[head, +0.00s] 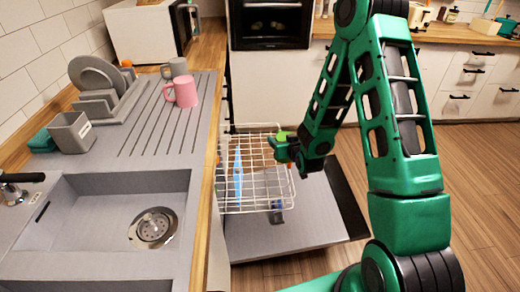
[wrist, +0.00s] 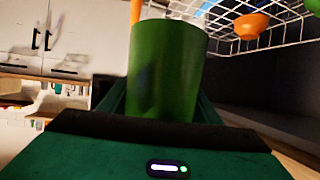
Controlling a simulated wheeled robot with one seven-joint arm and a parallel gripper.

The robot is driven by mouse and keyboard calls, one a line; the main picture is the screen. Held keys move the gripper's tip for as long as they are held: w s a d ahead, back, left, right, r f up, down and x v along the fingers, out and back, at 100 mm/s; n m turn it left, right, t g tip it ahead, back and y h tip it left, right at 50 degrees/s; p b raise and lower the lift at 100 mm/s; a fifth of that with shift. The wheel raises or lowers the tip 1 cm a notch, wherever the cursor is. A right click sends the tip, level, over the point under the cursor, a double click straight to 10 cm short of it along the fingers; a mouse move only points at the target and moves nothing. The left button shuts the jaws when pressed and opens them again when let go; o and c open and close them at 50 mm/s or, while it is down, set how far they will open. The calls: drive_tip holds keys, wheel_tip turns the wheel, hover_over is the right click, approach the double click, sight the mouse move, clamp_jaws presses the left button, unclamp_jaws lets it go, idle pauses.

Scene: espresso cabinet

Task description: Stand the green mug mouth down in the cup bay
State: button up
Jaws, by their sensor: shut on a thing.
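The green mug (wrist: 165,70) fills the middle of the wrist view, held in my gripper (wrist: 150,118). Its handle is not visible, and I cannot tell which way its mouth points. In the head view only a small bright green part of the mug (head: 283,134) shows, behind my gripper (head: 284,150). My gripper is at the right side of the pulled-out white wire rack (head: 256,210), near its upper rim. I cannot tell whether the mug touches the rack. No part of the rack is clearly marked as the cup bay.
The rack holds a light blue flat item (head: 238,175) and orange bowls (wrist: 251,25). Below it is the lowered door (head: 310,225). The wooden counter edge (head: 208,170) runs along the left. A pink mug (head: 185,91) and a grey mug (head: 175,67) stand on the drainboard.

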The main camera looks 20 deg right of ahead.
drive_tip(key=shift+a, duration=0.15)
drive_tip(key=w+a+f+n+y, duration=0.2)
drive_tip(key=w+a+f, duration=0.4)
drive_tip(key=f, duration=0.3)
drive_tip(key=shift+s+f, duration=0.1)
drive_tip(key=shift+f, duration=4.7)
drive_tip(key=shift+f, duration=0.3)
drive_tip(key=o, duration=1.4)
drive_tip(key=shift+c, duration=0.2)
